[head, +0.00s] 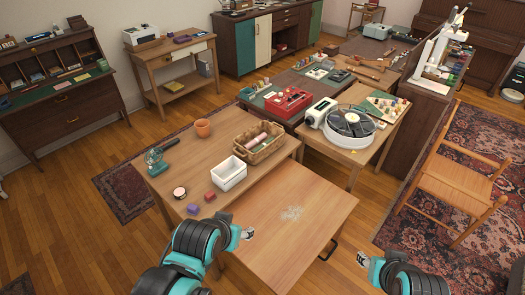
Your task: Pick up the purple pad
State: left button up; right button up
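A small purple pad (193,209) lies near the front left edge of the brown wooden table (185,172). A small red block (209,196) lies just to its right and slightly behind it. My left gripper (248,233) is to the right of the purple pad and nearer to me, by the front table, apart from the pad. My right gripper (362,259) is off the right side of the front table, far from the pad. Both grippers are too small in view to tell whether their fingers are open; I see nothing held.
A white bin (229,184), a wicker basket (269,151), a terracotta pot (203,128), a round pink-topped item (179,192) and a teal tool (155,158) share the table. The front table (300,245) is bare except for a pale patch. A wooden chair (456,184) stands right.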

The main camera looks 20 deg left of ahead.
aim_at(192, 209)
jog(key=u, duration=1.7)
